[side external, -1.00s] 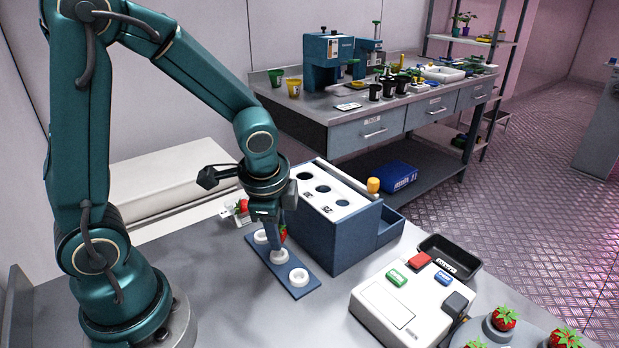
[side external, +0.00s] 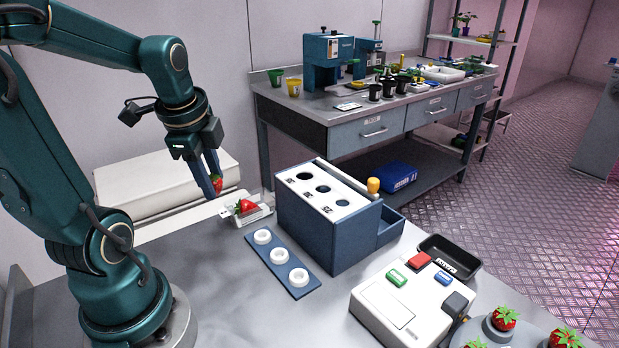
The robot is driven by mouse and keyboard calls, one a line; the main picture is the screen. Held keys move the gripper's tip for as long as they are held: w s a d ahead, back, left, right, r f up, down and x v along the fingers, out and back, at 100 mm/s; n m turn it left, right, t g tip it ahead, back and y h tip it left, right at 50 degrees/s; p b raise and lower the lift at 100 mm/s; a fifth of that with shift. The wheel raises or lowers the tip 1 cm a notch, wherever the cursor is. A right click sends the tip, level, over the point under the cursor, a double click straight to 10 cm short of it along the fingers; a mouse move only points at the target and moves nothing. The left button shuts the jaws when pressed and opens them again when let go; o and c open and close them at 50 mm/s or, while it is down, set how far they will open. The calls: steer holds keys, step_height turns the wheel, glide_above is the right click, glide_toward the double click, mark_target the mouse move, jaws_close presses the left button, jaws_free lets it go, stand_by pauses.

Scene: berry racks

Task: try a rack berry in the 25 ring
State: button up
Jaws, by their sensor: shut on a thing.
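My gripper (side external: 214,189) is shut on a red strawberry (side external: 217,183), held in the air behind and left of the rack; the fingers partly hide it. The blue rack strip (side external: 301,291) lies on the table with three white cups, all empty. The blue box (side external: 322,244) beside it has a white top (side external: 333,187) with three round holes of falling size, the largest (side external: 304,176) at the far end and the smallest (side external: 342,203) nearest. Their printed numbers are too small to read surely.
A yellow-orange knob (side external: 373,185) stands at the box's right side, above a blue side bin (side external: 391,226). A white console (side external: 398,308) with coloured buttons, a black tray (side external: 450,257) and berries on round stands (side external: 498,327) are at front right.

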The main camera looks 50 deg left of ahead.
steer(key=shift+a+r, duration=0.1)
steer(key=shift+r, duration=0.25)
steer(key=w+d+r+m+h, duration=0.1)
steer(key=w+d+r+m, duration=0.1)
steer(key=w+m, duration=0.15)
steer(key=w+d+r+m+t, duration=0.1)
steer(key=w+d+r+m, duration=0.15)
steer(key=w, duration=0.25)
steer(key=w+d+r+m+h, duration=0.1)
steer(key=w+d+m, duration=0.2)
steer(key=w, duration=0.1)
steer(key=w+d+m+h, duration=0.1)
steer(key=w+d+m, duration=0.2)
steer(key=d, duration=0.4)
steer(key=shift+w+d+f, duration=0.1)
steer(key=shift+w+f, duration=0.05)
steer(key=shift+f, duration=3.2)
